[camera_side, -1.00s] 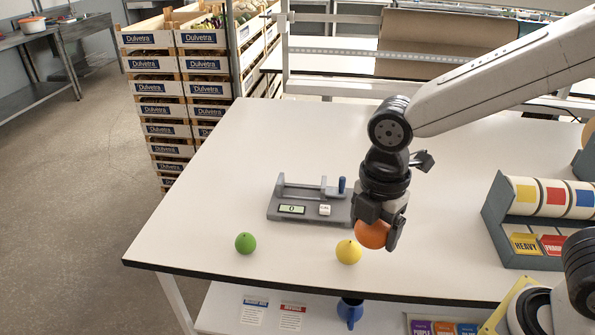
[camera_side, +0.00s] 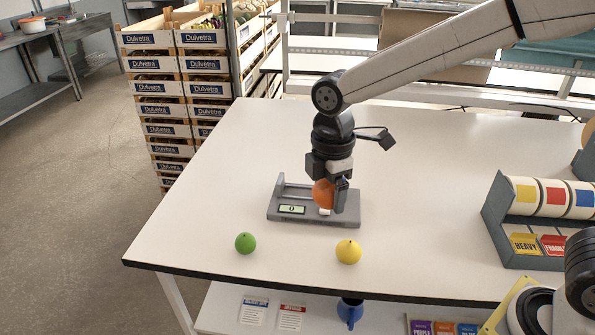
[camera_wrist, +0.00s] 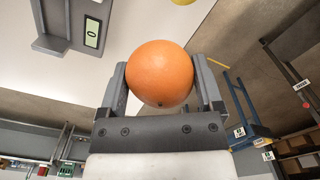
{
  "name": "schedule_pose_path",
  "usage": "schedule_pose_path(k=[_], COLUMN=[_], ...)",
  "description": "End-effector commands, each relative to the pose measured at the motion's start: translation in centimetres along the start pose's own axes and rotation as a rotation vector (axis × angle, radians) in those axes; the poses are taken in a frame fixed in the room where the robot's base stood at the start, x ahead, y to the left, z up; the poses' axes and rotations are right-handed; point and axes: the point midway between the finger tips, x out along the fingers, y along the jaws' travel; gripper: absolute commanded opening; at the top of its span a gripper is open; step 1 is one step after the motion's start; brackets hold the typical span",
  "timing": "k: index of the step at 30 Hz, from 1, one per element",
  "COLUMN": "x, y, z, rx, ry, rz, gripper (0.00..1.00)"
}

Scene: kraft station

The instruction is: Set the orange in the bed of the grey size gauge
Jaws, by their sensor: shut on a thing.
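My gripper (camera_side: 330,194) is shut on the orange (camera_side: 323,192). In the wrist view the orange (camera_wrist: 160,74) sits between the two fingers of my gripper (camera_wrist: 160,85). In the side view the orange appears in front of the right part of the grey size gauge (camera_side: 283,211), and seems held above it; the exact gap cannot be told. The gauge lies on the table with its display reading 0. The orange and my gripper hide much of its right side. Part of the gauge (camera_wrist: 50,42) shows at the upper left of the wrist view.
A green fruit (camera_side: 245,243) and a yellow fruit (camera_side: 348,252) lie near the front edge of the white table (camera_side: 200,220). A grey rack with label rolls (camera_side: 497,225) stands at the right. The table between gauge and rack is clear.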

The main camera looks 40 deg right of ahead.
Motion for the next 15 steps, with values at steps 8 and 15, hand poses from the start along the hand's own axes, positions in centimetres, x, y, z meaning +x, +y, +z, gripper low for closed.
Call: schedule_pose_path(k=[8, 15], x=[0.9, 2.1], y=[6.4, 11.6], z=[0.0, 0.7], rx=[0.203, 0.374], ry=[-0.001, -0.001], rz=[-0.002, -0.002], gripper=[0.22, 0.22])
